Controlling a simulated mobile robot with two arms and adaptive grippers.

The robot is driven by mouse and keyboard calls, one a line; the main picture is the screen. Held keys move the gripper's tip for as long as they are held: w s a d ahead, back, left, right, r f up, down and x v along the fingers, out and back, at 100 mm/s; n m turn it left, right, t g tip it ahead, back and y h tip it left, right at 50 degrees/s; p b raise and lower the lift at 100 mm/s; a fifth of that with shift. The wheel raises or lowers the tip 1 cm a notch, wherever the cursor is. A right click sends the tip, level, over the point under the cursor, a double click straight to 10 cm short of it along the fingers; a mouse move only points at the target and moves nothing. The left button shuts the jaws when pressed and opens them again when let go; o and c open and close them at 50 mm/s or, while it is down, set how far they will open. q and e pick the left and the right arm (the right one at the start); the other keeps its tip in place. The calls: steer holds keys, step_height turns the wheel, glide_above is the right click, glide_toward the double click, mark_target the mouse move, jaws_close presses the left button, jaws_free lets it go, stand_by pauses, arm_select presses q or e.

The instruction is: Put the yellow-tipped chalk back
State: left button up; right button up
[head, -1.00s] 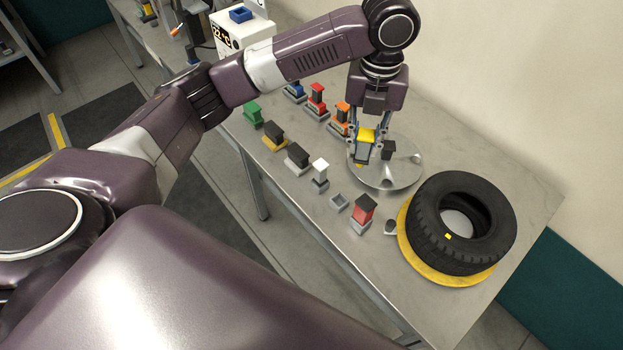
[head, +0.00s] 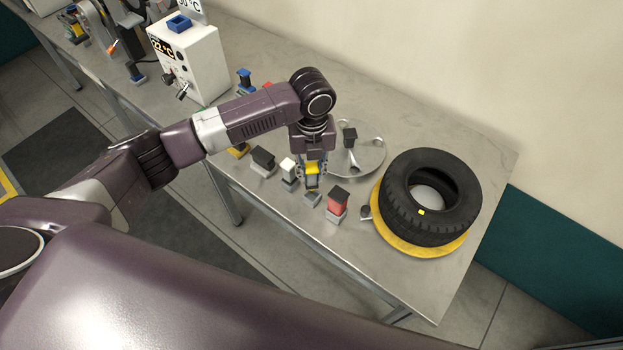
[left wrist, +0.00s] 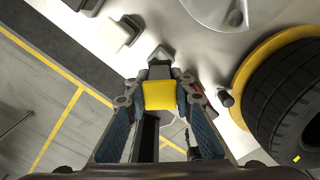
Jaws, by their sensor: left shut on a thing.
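The yellow-tipped chalk (head: 312,169) is in my left gripper (head: 312,183), whose fingers are shut on it. Its square yellow top also shows in the left wrist view (left wrist: 160,95), between the two fingers. In the head view the gripper points down just above a small grey holder (head: 312,199) between the white block and the red block. I cannot tell whether the chalk's lower end touches the holder. My right gripper is not in view.
A white block (head: 289,168) stands left of the holder and a red block with a dark top (head: 337,203) right of it. A round metal plate (head: 368,160) with a dark block lies behind. A tyre (head: 440,195) sits on a yellow ring (head: 384,232) at the right.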

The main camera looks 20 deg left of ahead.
mark_target(312, 184)
arm_select(q)
step_height(312, 184, down, 5)
steer(key=shift+r+p, duration=0.2)
steer(key=shift+p, duration=0.25)
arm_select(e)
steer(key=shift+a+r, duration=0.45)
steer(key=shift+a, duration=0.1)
arm_select(q)
steer(key=shift+d+f, duration=0.1)
steer(key=shift+f, duration=0.3)
steer(key=o, duration=1.1)
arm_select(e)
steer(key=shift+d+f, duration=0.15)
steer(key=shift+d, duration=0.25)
arm_select(q)
steer(key=shift+r, duration=0.15)
